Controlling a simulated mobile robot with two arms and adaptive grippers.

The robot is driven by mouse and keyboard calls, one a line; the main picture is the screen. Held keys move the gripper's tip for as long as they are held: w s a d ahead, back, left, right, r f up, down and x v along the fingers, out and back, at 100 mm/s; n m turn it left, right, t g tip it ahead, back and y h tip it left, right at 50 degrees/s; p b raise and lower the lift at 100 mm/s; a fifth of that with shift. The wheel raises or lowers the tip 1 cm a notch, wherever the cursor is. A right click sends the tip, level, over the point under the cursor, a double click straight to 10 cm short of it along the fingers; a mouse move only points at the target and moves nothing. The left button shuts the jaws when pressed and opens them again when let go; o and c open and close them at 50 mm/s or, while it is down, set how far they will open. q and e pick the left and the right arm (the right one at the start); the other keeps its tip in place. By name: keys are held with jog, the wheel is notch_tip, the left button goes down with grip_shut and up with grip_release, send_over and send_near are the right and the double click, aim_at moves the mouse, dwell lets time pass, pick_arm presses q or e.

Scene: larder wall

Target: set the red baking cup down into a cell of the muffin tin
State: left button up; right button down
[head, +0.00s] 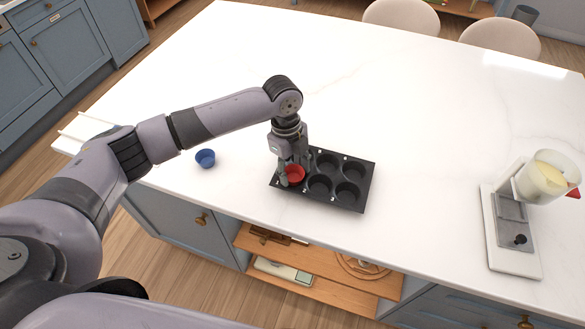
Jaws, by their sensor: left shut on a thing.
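The red baking cup (295,174) is at the front left cell of the dark muffin tin (333,203). My left gripper (291,172) points down over that end of the tin and is shut on the red cup's rim. I cannot tell whether the cup rests on the cell's floor or is held slightly above it. The gripper hides part of the cup and the cell behind it. The other visible cells look empty. My right gripper is not in view.
A small blue cup (205,158) stands on the white countertop (400,105) left of the tin. A kitchen scale or mixer-like appliance (513,225) with a pale container (545,178) stands at the right. The counter's front edge lies close below the tin. The counter behind is clear.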

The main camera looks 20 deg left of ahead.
pick_arm(q)
jog(key=shift+s+a+f+p, duration=0.1)
jog(key=shift+s+f+p, duration=0.3)
jog(key=shift+f, duration=0.15)
jog(key=o, duration=1.1)
jog(key=shift+w+f, duration=0.1)
jog(key=shift+c, duration=0.2)
